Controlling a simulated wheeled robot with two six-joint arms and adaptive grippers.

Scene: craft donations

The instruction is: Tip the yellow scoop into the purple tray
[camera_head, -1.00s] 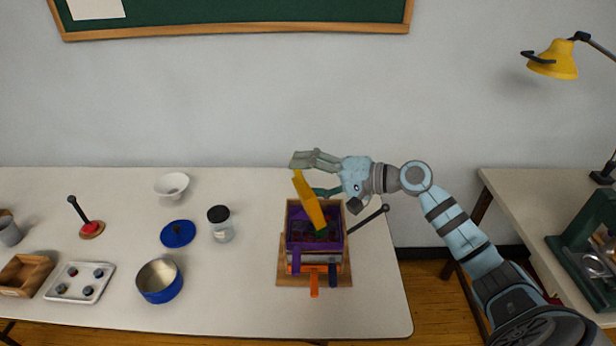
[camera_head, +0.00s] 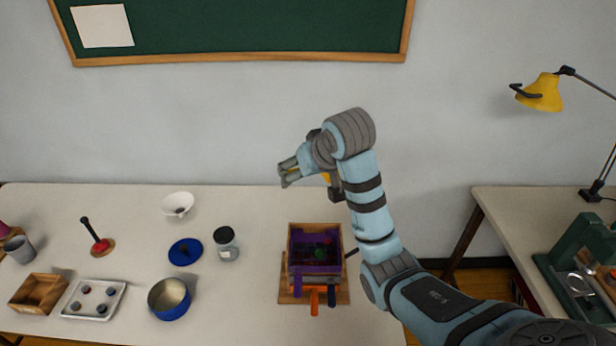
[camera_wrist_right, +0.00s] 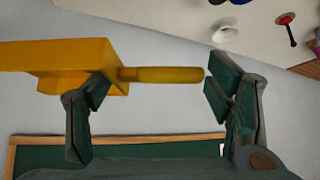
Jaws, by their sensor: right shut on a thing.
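The yellow scoop (camera_wrist_right: 60,60) is in my right gripper (camera_wrist_right: 155,100), with its handle between the two fingers in the right wrist view. In the head view my right gripper (camera_head: 284,174) is raised above and behind the purple tray, and only a small part of the scoop (camera_head: 327,179) shows beside my arm. The purple tray (camera_head: 294,246) sits in a wooden frame on the table's right part, with small dark, red and green things in it. My left gripper is not in view.
Orange and blue handles (camera_head: 314,302) stick out at the tray's front. Left of it stand a lidded jar (camera_head: 227,245), a blue lid (camera_head: 186,252), a blue pot (camera_head: 169,300) and a white bowl (camera_head: 178,205). A wall and green board (camera_head: 240,30) lie behind.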

